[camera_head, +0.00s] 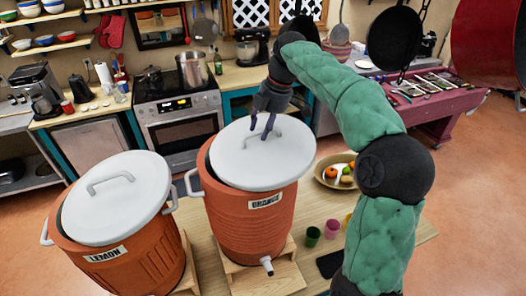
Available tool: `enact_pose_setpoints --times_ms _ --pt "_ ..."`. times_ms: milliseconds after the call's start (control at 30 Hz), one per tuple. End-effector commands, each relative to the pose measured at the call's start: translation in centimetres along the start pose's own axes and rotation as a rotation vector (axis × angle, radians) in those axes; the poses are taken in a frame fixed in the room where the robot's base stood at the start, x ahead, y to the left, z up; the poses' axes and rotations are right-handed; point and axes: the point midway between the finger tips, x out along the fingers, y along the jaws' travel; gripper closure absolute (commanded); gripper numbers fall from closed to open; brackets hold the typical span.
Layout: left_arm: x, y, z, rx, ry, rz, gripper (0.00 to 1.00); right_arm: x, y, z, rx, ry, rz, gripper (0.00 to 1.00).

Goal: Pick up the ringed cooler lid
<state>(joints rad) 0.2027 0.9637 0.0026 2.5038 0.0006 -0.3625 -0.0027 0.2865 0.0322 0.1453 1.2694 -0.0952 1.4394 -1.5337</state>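An orange cooler (240,225) labelled ORANGE has a round white lid (235,170) with a raised handle (277,130) on top. A second orange cooler (130,270) labelled LEMON stands at the lower left with a similar white lid (125,215) and handle (92,186). I see no ring marking on either lid. My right gripper (260,132) points down at the ORANGE lid's handle. Its two dark fingers are apart, with a gap between the tips; whether they touch the handle is unclear. The ORANGE lid sits over the cooler top. My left gripper is not in view.
Both coolers stand on wooden stands on a table (410,228). A bowl of fruit (326,171), a green cup (312,236) and a pink cup (332,228) are right of the ORANGE cooler. A stove (180,115) and counters are behind.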

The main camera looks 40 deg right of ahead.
Motion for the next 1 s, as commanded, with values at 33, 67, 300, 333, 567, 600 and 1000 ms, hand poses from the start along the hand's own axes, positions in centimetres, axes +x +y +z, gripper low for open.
enact_pose_setpoints --times_ms 33,67,300,333,567,600,1000 --pt "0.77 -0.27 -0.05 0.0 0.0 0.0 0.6 0.96 -0.06 0.07 -0.001 0.0 0.0 0.62" --pt "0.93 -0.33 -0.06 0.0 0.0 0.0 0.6 1.19 -0.05 0.06 -0.001 0.0 0.0 0.62" --pt "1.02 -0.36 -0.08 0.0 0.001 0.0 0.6 1.42 0.0 -0.03 -0.001 0.0 0.001 0.62" --pt "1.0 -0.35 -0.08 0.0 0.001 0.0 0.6 1.4 0.0 -0.03 -0.001 0.0 0.001 0.62" --pt "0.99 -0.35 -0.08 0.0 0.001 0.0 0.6 1.38 0.02 -0.02 -0.001 0.0 0.001 1.0" --pt "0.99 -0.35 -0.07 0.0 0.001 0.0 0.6 1.38 0.02 -0.02 -0.001 0.0 0.001 1.0" --pt "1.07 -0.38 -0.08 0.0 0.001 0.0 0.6 1.05 0.11 -0.09 -0.001 0.001 0.005 1.0"
